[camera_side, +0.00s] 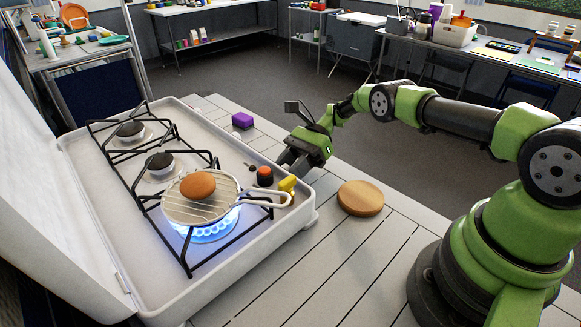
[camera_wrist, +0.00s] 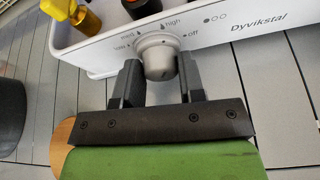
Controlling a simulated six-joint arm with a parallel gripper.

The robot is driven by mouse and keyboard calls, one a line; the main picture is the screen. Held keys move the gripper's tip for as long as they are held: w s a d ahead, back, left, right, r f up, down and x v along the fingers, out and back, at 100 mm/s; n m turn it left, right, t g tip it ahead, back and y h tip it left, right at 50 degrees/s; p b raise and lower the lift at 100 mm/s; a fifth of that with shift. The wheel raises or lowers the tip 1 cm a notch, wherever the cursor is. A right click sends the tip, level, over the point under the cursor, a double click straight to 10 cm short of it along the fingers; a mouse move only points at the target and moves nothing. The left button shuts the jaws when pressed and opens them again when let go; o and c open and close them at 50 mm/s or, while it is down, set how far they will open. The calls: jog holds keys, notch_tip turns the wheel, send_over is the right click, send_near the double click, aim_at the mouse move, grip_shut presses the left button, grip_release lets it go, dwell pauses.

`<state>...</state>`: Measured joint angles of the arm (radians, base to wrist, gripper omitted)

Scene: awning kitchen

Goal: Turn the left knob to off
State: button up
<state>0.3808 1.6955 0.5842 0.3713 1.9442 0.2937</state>
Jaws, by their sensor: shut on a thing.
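A silver knob (camera_wrist: 158,57) is on the white front panel of the camp stove (camera_wrist: 215,42) in the wrist view. Low, med, high and off are printed around it, with off on its right. I cannot tell which mark the knob points to. My gripper (camera_wrist: 157,72) is shut on the knob, one finger on each side. In the side view my gripper (camera_side: 284,157) is at the stove's front edge, and the knob is hidden there. A blue flame (camera_side: 208,226) burns under a round wire rack (camera_side: 187,212) holding a brown bun (camera_side: 198,184).
A small dark jar with an orange top (camera_side: 264,176) and a yellow item (camera_side: 287,184) stand on the stove's front rim near my gripper. A round wooden board (camera_side: 360,198) lies on the slatted table (camera_side: 325,255). A purple block (camera_side: 242,120) is behind. The table's front part is clear.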

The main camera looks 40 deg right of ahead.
jog(key=shift+w+a+m+g, duration=0.1)
jog(key=shift+a+m+g, duration=0.05)
jog(key=shift+m+g, duration=0.25)
dwell(0.7)
jog(key=o, duration=0.9)
jog(key=shift+c, duration=0.2)
jog(key=shift+r, duration=0.1)
jog(key=shift+r, duration=0.45)
notch_tip(320, 180, up, 9)
